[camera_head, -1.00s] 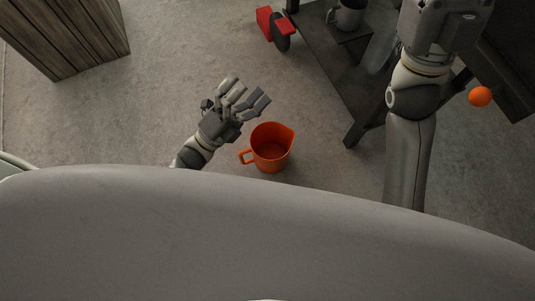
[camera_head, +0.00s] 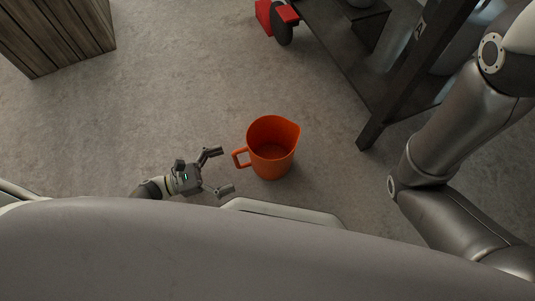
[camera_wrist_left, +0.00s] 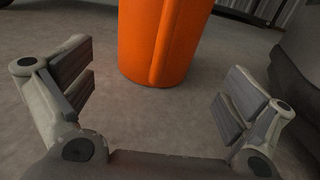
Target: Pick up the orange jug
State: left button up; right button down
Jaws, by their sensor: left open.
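The orange jug (camera_head: 281,165) stands upright on the concrete floor near the middle of the head view. Its handle points left, toward my left gripper. My left gripper (camera_head: 220,170) is open and empty, low beside the jug, with its fingers spread toward the handle and apart from it. In the left wrist view the jug (camera_wrist_left: 162,45) is straight ahead, between and beyond the two open fingers of the left gripper (camera_wrist_left: 158,100); its top is cut off. My right arm shows at the right of the head view, but its gripper is out of view.
A dark metal table or shelf (camera_head: 371,131) has a leg on the floor right of the jug. A red and black object (camera_head: 282,22) lies at the top. A wooden box (camera_head: 60,35) stands at the top left.

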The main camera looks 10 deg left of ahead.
aim_at(252, 158)
pick_arm(q)
jog(key=x, duration=0.3)
jog(key=b+x, duration=0.1)
jog(key=x, duration=0.2)
jog(key=b+x, duration=0.1)
jog(key=shift+w+d+r+b, duration=0.2)
jog(key=shift+r+b, duration=0.1)
jog(key=shift+w+d, duration=0.15)
jog(key=shift+d, duration=0.1)
jog(key=shift+r, duration=0.1)
jog(key=shift+c, duration=0.4)
jog(key=c, duration=1)
